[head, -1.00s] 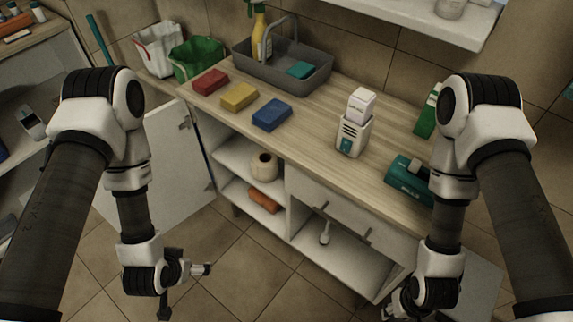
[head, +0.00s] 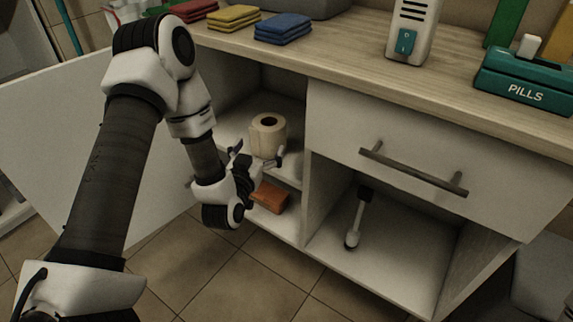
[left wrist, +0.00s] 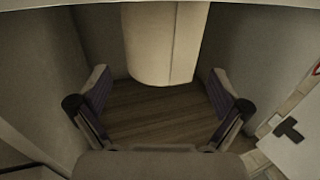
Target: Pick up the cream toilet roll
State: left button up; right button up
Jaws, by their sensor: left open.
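The cream toilet roll (head: 267,137) stands upright on the upper shelf of the open cabinet. In the left wrist view the roll (left wrist: 162,45) shows at the top centre, ahead of the fingers, with its upper part cut off by the frame. My left gripper (head: 257,157) is at the front of that shelf, open, with its fingers pointing toward the roll. In the left wrist view the left gripper's fingers (left wrist: 163,95) are spread wide with nothing between them; the roll lies just beyond. My right gripper is out of view.
An orange item (head: 270,196) lies on the shelf below. The open cabinet door (head: 60,150) is at the left, and a divider (head: 305,180) stands right of the roll. A drawer with a protruding handle (head: 412,172) is further right.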

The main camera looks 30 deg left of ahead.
pick_arm(q)
jog(key=shift+w+f, duration=0.25)
jog(key=b+x, duration=0.2)
jog(key=x, duration=0.5)
jog(key=shift+w+r+b, duration=0.1)
jog(key=shift+b, duration=0.25)
jog(key=shift+w, duration=0.1)
jog(key=c, duration=0.9)
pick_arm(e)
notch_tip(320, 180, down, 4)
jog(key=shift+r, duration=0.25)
